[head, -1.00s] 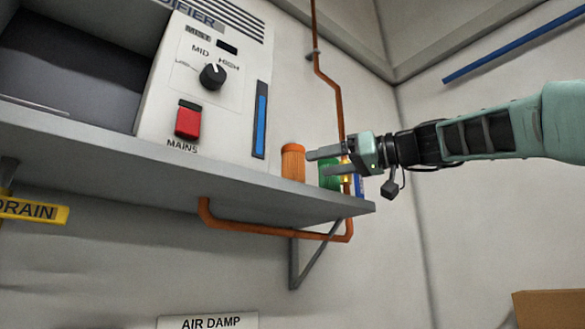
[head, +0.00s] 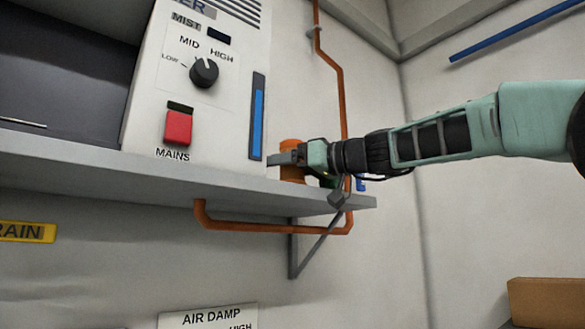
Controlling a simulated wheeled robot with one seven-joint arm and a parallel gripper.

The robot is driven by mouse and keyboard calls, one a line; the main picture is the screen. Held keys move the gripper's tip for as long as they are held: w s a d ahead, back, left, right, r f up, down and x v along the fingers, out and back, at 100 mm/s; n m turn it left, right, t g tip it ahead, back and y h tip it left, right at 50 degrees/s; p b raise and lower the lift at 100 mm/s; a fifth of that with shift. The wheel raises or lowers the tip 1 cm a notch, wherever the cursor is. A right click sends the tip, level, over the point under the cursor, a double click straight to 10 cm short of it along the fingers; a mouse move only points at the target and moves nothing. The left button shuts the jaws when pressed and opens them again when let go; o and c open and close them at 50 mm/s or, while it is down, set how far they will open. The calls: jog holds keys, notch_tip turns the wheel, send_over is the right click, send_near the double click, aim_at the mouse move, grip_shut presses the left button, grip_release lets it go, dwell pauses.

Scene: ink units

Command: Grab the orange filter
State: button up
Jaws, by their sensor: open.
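The orange filter (head: 291,145) is an upright orange cylinder on the grey shelf (head: 240,187), just right of the white machine. My gripper (head: 282,161) reaches in from the right at the filter's height. Its jaws are open. One finger crosses in front of the filter's middle and points toward the machine, hiding part of the filter. The other finger is hidden, and I cannot tell whether the fingers touch the filter. A green item (head: 328,181) and a blue item (head: 361,184) show partly behind my gripper and wrist.
The white machine (head: 225,110) with a dial, a red mains switch and a blue gauge stands close left of the filter. An orange pipe (head: 344,110) runs up the wall behind my arm and under the shelf. A cardboard box (head: 545,302) is at lower right.

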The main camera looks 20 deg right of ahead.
jog(key=c, duration=1.1)
jog(key=shift+c, duration=0.2)
